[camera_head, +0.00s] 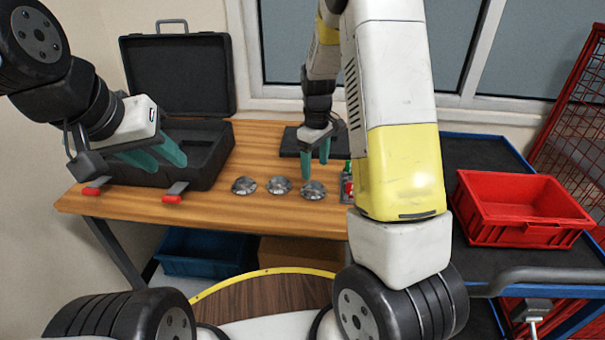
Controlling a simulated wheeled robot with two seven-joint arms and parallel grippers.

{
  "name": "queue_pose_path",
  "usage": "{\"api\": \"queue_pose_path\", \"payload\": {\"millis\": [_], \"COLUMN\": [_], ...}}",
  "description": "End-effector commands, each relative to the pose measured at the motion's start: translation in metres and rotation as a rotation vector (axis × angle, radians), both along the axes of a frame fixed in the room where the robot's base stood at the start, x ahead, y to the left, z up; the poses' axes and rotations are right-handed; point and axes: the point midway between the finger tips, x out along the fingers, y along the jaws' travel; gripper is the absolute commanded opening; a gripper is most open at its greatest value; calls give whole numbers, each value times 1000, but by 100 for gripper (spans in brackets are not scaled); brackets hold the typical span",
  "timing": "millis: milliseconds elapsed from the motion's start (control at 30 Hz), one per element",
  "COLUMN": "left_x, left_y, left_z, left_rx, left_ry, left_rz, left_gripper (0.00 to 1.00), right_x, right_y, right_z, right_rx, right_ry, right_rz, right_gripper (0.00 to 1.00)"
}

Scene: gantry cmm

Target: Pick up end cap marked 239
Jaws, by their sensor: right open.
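Three round silvery metal end caps lie in a row on the wooden bench: a left one (245,185), a middle one (279,185) and a right one (313,190). Their markings are too small to read, so I cannot tell which is 239. My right gripper (315,167) is open and empty, teal fingers pointing down, just above and behind the right end cap. My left gripper (166,165) is in front of the black case at the left, with its teal fingers apart and nothing visible between them.
An open black case (180,75) stands at the back left of the bench (225,212). Two red-handled clamps (172,198) are at its front edge. A dark plate (290,142) lies behind the caps. A red bin (525,210) sits on the cart at right. My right arm hides part of the bench.

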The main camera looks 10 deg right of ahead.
Motion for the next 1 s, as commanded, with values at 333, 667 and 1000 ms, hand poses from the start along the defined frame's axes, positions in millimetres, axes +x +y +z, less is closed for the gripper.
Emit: {"api": "queue_pose_path", "payload": {"millis": [333, 667, 1000], "left_x": [0, 0, 0], "left_y": [0, 0, 0], "left_z": [0, 0, 0], "left_rx": [0, 0, 0], "left_ry": [0, 0, 0], "left_rz": [0, 0, 0], "left_gripper": [36, 36, 36], "right_x": [0, 1, 1], "right_y": [2, 2, 2], "right_z": [-45, -72, -71], "right_rx": [-1, 1, 1], "right_ry": [5, -1, -1], "right_rz": [-3, -4, -4], "right_gripper": [70, 70, 31]}}
